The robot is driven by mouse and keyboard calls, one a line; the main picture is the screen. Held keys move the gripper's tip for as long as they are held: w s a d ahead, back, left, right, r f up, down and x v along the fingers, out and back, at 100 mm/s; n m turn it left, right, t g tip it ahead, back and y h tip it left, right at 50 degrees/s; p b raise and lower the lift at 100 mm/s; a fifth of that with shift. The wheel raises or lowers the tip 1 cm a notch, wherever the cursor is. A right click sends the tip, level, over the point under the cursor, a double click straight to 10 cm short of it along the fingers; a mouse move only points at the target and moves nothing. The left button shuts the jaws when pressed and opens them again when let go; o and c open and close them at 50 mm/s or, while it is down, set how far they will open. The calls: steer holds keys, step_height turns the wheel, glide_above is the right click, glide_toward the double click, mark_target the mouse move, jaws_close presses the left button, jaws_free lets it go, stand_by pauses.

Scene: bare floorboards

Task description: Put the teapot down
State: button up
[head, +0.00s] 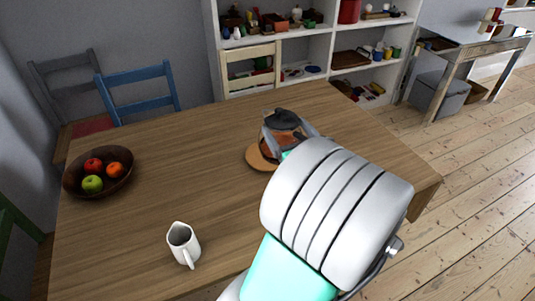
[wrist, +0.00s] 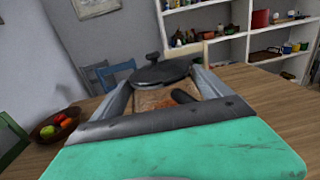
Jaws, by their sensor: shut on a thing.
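The teapot (head: 284,122) has a dark lid and a see-through body with brown-orange contents. It is upright near the far right of the wooden table. In the wrist view the teapot (wrist: 160,72) sits between the fingers of my gripper (wrist: 160,90), one on each side, with its dark handle towards me. In the head view my gripper (head: 290,138) is shut on it, and my arm hides its near lower right side. A round wooden mat (head: 258,158) shows at the teapot's lower left. I cannot tell whether the teapot touches the mat or hangs just above it.
A dark bowl (head: 122,180) of several fruits stands at the table's left. A white jug (head: 183,244) stands near the front. The table (head: 190,135) is clear between them and the mat. Chairs (head: 140,92) and a white shelf (head: 290,32) are behind.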

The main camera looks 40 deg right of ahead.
steer(key=shift+s+d+r, duration=0.15)
steer(key=shift+s+d, duration=0.05)
steer(key=shift+d, duration=0.1)
steer(key=w+d+f, duration=0.1)
steer(key=w, duration=0.1)
steer(key=w+d+f, duration=0.1)
steer(key=w, duration=0.2)
steer(key=w+d+f+b, duration=0.1)
steer(key=w+f, duration=0.1)
steer(key=w, duration=0.1)
steer(key=shift+w, duration=0.1)
steer(key=w+d+f+b, duration=0.2)
steer(key=w+f, duration=0.2)
steer(key=f, duration=0.5)
steer(key=shift+w, duration=0.35)
steer(key=o, duration=1.9)
steer(key=shift+f, duration=0.2)
